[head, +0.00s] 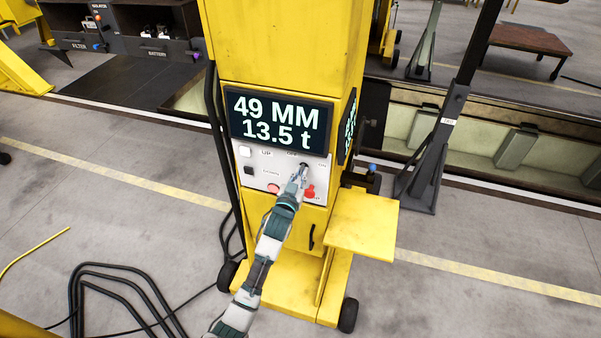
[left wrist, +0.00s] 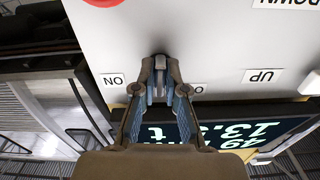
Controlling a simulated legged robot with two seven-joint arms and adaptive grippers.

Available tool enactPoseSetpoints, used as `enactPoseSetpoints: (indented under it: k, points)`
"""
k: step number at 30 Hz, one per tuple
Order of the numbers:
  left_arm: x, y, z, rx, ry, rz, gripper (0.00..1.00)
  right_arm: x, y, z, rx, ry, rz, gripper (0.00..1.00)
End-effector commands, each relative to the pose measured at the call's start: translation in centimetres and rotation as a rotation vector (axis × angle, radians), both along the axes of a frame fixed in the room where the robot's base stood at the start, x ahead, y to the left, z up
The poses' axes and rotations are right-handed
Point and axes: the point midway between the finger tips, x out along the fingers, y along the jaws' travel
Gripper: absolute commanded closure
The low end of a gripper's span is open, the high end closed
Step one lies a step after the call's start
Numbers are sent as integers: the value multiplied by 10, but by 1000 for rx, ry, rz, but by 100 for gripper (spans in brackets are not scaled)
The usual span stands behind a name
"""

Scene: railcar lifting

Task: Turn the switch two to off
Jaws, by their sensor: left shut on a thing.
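A yellow lifting column (head: 285,50) carries a white control panel (head: 255,168) under a dark display (head: 275,122) reading "49 MM 13.5 t". A small dark rotary switch (head: 304,165) sits at the panel's upper right. My left gripper (head: 302,172) reaches up to it and is shut on it. In the left wrist view the fingertips (left wrist: 160,76) close around the switch and hide most of it. An "ON" label (left wrist: 112,80) lies to one side; a partly hidden label starting with "O" (left wrist: 198,89) lies to the other. The switch's angle cannot be read. My right gripper is not in view.
The panel also has a red button (head: 272,188), a red knob (head: 309,192), a white button (head: 245,151) and a black one (head: 248,170). A yellow shelf (head: 350,225) juts out at lower right. Black cables (head: 115,280) lie on the floor at left.

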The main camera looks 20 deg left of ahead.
Motion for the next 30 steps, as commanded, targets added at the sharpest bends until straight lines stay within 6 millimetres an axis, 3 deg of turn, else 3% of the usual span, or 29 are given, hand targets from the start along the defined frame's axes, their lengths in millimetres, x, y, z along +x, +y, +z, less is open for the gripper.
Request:
enactPoseSetpoints:
  k: [1, 23, 24, 26, 30]
  points:
    - [-1, -2, -8, -21, 20, -1, 100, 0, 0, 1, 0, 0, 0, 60]
    - [-1, -1, -10, -99, 23, -1, 100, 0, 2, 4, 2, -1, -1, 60]
    - [-1, -1, -9, -99, 23, -1, 79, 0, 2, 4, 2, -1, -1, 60]
    - [0, -1, -8, -99, 21, -1, 64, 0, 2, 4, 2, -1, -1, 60]
    - [-1, -1, -5, -98, 14, 0, 64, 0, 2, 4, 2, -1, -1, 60]
